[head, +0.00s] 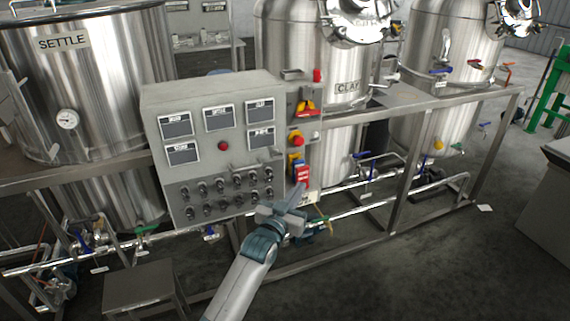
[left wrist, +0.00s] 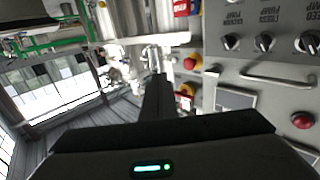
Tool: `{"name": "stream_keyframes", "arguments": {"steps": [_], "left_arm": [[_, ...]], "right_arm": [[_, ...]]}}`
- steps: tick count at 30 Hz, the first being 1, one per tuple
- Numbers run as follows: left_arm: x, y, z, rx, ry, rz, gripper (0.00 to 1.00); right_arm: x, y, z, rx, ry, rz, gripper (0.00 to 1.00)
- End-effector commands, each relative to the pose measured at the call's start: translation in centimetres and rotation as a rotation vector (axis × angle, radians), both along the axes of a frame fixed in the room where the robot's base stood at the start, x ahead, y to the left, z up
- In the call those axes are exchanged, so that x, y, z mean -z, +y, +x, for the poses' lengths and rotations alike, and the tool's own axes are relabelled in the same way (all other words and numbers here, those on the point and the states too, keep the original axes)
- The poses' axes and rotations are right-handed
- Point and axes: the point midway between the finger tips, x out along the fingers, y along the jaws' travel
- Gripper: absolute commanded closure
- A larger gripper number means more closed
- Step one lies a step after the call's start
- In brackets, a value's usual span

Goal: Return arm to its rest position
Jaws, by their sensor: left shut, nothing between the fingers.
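My left arm comes in from the bottom of the head view. Its left gripper (head: 299,190) is shut and empty, in front of the lower right corner of the grey control panel (head: 232,175). In the left wrist view the closed fingers (left wrist: 157,82) stick out from the dark gripper body, with nothing between them. I cannot tell whether the fingertips touch anything. My right gripper is not in view.
A steel SETTLE tank (head: 115,85) stands at the left, and a second tank (head: 285,45) stands behind the panel. A steel frame rail (head: 455,103) and low pipes run across. A small metal step (head: 140,285) stands at lower left. The floor (head: 430,270) at lower right is clear.

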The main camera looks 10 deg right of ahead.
Motion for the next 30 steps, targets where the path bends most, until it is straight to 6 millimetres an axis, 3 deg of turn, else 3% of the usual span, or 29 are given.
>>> {"name": "stream_keyframes", "arguments": {"steps": [5, 8, 11, 20, 26, 30], "left_arm": [[1.0, 0.3, -0.1, -0.005, 0.013, 0.005, 1.00], [3.1, 1.0, -0.2, -0.016, 0.041, 0.015, 1.00], [6.6, 2.3, -0.6, -0.034, 0.088, 0.034, 1.00], [22.5, 8.2, -4.7, -0.109, 0.305, 0.121, 1.00], [33.2, 12.8, -10.0, -0.156, 0.460, 0.185, 1.00], [40.0, 16.1, -14.8, -0.184, 0.567, 0.230, 1.00]], "right_arm": [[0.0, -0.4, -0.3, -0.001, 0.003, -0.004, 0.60], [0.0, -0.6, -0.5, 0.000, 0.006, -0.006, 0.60], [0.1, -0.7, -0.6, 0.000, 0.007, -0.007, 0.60], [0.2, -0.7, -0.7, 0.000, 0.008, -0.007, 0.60], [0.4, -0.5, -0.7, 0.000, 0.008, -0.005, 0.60], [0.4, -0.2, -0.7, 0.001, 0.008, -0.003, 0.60]]}}
